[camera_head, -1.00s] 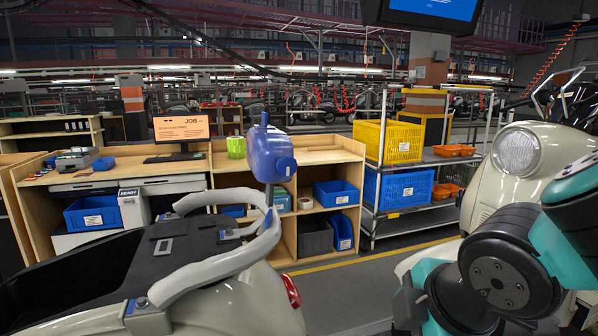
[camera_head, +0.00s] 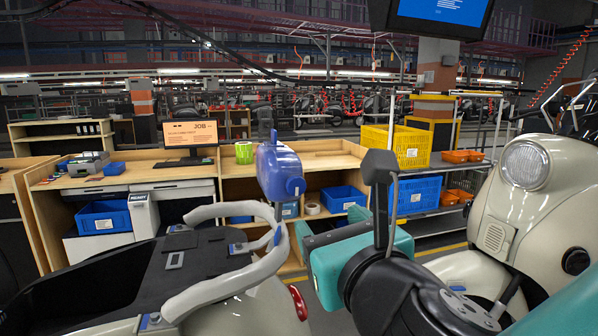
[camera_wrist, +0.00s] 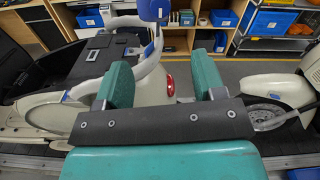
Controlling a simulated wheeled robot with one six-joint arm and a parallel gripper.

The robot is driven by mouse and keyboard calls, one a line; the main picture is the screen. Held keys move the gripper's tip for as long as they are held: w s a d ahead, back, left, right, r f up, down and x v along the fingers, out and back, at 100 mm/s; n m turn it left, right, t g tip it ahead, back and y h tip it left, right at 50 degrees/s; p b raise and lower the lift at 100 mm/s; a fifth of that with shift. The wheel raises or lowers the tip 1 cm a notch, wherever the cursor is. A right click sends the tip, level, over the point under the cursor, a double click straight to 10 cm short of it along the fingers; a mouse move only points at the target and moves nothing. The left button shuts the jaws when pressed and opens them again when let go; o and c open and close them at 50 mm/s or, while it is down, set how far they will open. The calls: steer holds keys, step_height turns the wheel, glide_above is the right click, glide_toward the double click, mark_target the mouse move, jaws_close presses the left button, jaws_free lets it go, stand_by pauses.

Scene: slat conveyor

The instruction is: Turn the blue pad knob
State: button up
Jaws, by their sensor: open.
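The blue pad (camera_head: 274,168) stands upright on a thin post above the grey grab rail of the scooter at left. In the wrist view the blue pad (camera_wrist: 154,9) is cut off by the top edge, and I cannot make out the knob there. My gripper (camera_wrist: 163,80) has two teal fingers wide apart with nothing between them. In the head view it is to the right of the pad and lower, apart from it.
The scooter's pale grab rail (camera_head: 236,277) curves below the pad. A second cream scooter (camera_head: 510,215) stands at the right. Behind are a wooden shelf (camera_head: 325,158) with bins and a rack with a yellow crate (camera_head: 398,146). Open floor lies between the scooters.

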mark_target(297, 188)
steer(key=p+x, duration=0.5)
steer(key=x, duration=0.8)
steer(key=shift+w+r, duration=0.1)
steer(key=shift+w, duration=0.2)
steer(key=shift+w+a, duration=0.15)
steer(key=shift+w, duration=0.2)
steer(key=shift+c, duration=0.2)
steer(key=c, duration=0.9)
